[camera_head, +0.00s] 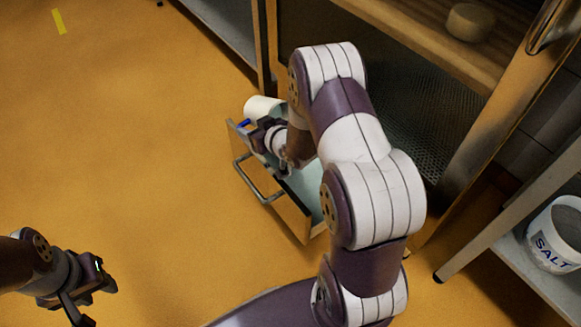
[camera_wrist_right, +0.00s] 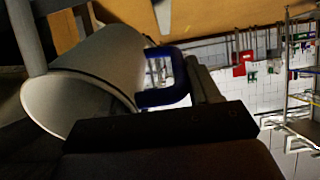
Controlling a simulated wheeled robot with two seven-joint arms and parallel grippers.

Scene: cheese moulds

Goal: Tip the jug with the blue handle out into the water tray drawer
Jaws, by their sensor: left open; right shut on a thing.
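The jug (camera_head: 262,107) is a white cylinder held over the far left part of the open water tray drawer (camera_head: 292,211). My right gripper (camera_head: 250,126) is shut on its blue handle. In the right wrist view the jug (camera_wrist_right: 112,62) lies well tilted, with its open mouth toward the lower left, and the blue handle (camera_wrist_right: 158,97) is at my right gripper's finger (camera_wrist_right: 203,80). I cannot see whether liquid is leaving the jug. My right arm hides part of the drawer. My left gripper (camera_head: 92,297) is open and empty above the floor at the lower left.
The drawer has a metal bar handle (camera_head: 258,184) on its front. A cabinet with a wooden shelf (camera_head: 420,40) bearing a round cheese (camera_head: 470,22) stands behind. A salt bucket (camera_head: 556,236) sits on a low shelf at the right.

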